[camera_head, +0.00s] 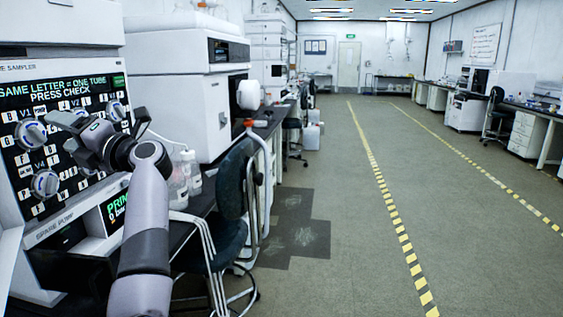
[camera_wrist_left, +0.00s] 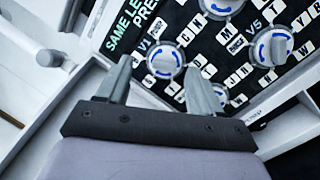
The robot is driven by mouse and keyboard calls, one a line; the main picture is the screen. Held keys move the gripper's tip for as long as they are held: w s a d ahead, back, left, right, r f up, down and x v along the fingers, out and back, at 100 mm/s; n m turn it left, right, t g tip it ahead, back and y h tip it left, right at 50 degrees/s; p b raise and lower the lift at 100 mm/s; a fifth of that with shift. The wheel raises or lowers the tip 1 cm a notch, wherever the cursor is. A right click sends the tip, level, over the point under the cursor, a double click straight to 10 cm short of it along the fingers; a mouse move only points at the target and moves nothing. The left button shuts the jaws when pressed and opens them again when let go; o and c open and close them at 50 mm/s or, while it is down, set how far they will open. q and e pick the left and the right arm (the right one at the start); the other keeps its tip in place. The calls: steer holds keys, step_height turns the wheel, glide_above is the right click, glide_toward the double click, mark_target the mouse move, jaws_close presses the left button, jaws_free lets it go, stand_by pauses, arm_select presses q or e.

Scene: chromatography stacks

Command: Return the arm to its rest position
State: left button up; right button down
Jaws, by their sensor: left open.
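My left gripper (camera_head: 64,132) is raised in front of the sampler's black valve panel (camera_head: 65,190). In the left wrist view its two fingers (camera_wrist_left: 160,88) stand apart with nothing held between them. The V1 knob (camera_wrist_left: 163,60) shows beyond the gap, and the V5 knob (camera_wrist_left: 272,46) lies to the right. Another knob is partly hidden behind the right finger. In the head view the V1 knob (camera_head: 30,135) is left of the gripper and the V4 knob (camera_head: 45,184) is below it. Contact with the panel cannot be told. My right gripper is not in view.
The panel's screen (camera_head: 62,90) reads "SAME LETTER = ONE TUBE PRESS CHECK". Bottles (camera_head: 188,172) stand on the bench right of my arm. A dark chair (camera_head: 235,190) stands close by the bench. The floor (camera_head: 340,200) to the right is open.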

arm_select(q)
steer(key=s+d+f+m+t+h, duration=0.2)
steer(key=d+f+m+t+h, duration=0.8)
steer(key=m, duration=0.8)
steer(key=s+d+f+m+t+h, duration=0.1)
steer(key=d+f+m+t+h, duration=0.55)
steer(key=f+m+h, duration=0.9)
steer(key=s+d+f+m+g+y, duration=0.2)
steer(key=s+d+f+m+g, duration=0.15)
steer(key=s+f, duration=0.3)
steer(key=s+d+f+m+g+y, duration=0.1)
steer(key=s+d+f+m+g, duration=0.15)
steer(key=s+f+g, duration=0.35)
steer(key=s+a+f+m+g+y, duration=0.1)
steer(key=s+f+g, duration=0.2)
steer(key=s, duration=0.7)
steer(key=s+f+m+g+y, duration=0.15)
steer(key=s+g, duration=0.25)
steer(key=s, duration=0.6)
steer(key=w+d+f+t+h+p, duration=0.1)
steer(key=w+d+t+h+p, duration=0.1)
steer(key=w+t+p, duration=0.4)
steer(key=t+p, duration=0.1)
steer(key=p, duration=0.2)
steer(key=shift+w+d, duration=0.2)
steer(key=shift+d, duration=0.2)
